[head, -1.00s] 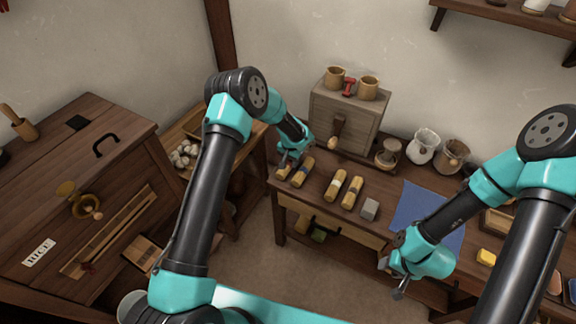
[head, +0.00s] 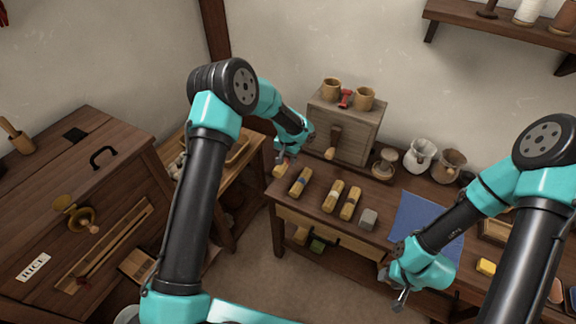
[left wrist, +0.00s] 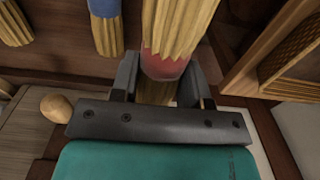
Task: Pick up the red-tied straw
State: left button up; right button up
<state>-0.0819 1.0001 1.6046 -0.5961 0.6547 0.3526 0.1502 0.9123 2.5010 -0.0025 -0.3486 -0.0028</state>
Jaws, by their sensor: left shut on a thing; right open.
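The red-tied straw (left wrist: 178,30) is a pale yellow bundle with a red band, seen close up in the left wrist view. My left gripper (left wrist: 160,82) is shut on it at the band, with one finger on each side. In the head view the held straw (head: 281,170) shows under my left gripper (head: 285,157), apparently just above the back left of the table (head: 318,215). My right gripper (head: 393,290) is open and empty, over the front of the table to the right.
A blue-tied bundle (head: 301,182) lies nearest the held straw, with a white-tied bundle (head: 333,196) and another bundle (head: 350,204) beyond. A grey block (head: 368,219) and blue cloth (head: 415,217) lie further right. A wooden box (head: 352,131) stands behind.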

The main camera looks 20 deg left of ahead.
pick_arm(q)
jog(key=shift+r, duration=0.75)
jog(key=shift+f, duration=0.1)
jog(key=shift+s+a+f, duration=0.2)
jog(key=shift+s+f, duration=0.05)
jog(key=shift+f, duration=0.05)
jog(key=s+f, duration=0.2)
jog(key=s+a+f+n, duration=0.1)
jog(key=s+f, duration=0.1)
jog(key=s, duration=0.1)
jog(key=s+f+n, duration=0.1)
jog(key=s+f, duration=0.1)
jog(key=f, duration=0.1)
jog(key=shift+s+a, duration=0.25)
jog(key=shift+s, duration=0.05)
jog(key=shift+s+d+f+n, duration=0.1)
jog(key=shift+s+f+n, duration=0.2)
jog(key=shift+s, duration=0.1)
jog(key=shift+w+r, duration=0.1)
